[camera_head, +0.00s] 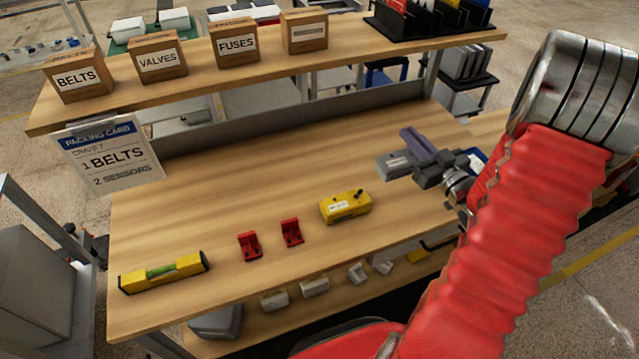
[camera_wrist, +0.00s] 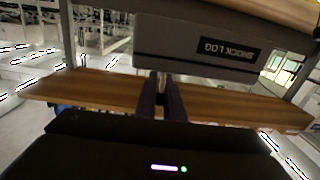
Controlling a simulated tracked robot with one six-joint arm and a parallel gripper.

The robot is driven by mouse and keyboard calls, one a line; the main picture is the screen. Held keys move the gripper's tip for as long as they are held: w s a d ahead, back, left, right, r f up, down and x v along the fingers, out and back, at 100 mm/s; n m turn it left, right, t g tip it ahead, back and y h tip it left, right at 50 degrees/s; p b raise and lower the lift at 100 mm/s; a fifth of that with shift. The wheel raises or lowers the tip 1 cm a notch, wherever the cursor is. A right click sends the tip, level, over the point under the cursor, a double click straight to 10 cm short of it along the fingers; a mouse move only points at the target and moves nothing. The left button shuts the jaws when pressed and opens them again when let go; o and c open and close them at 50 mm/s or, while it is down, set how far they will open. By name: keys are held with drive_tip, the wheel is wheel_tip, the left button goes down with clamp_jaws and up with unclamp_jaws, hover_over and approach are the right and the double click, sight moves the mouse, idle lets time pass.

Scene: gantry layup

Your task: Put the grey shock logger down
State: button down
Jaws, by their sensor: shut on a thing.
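The grey shock logger (camera_head: 394,166) is a small grey box with a pale label, over the right part of the wooden bench (camera_head: 200,215). In the wrist view the logger (camera_wrist: 185,40) shows close up, with a black "SHOCK LOG" label upside down. My gripper (camera_head: 412,151) is shut on the logger; its two dark fingers (camera_wrist: 161,88) meet at the logger's lower edge in the wrist view. The logger looks raised off the bench, but I cannot tell the height of the gap.
A yellow device (camera_head: 345,206), two red brackets (camera_head: 291,232) and a yellow spirit level (camera_head: 163,272) lie on the bench. A raised shelf (camera_head: 345,44) with labelled boxes runs behind. A packing card (camera_head: 111,157) hangs at left. Bench space is clear left of the logger.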

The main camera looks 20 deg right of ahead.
sight(417, 162)
drive_tip(key=s, duration=0.1)
drive_tip(key=s+d, duration=0.1)
drive_tip(key=s+y, duration=0.1)
drive_tip(key=shift+d+f, duration=0.2)
drive_tip(key=shift+d, duration=0.05)
drive_tip(key=shift+f, duration=2.95)
drive_tip(key=shift+f, duration=2.1)
drive_tip(key=c, duration=1.9)
unclamp_jaws()
drive_tip(key=shift+o, duration=0.2)
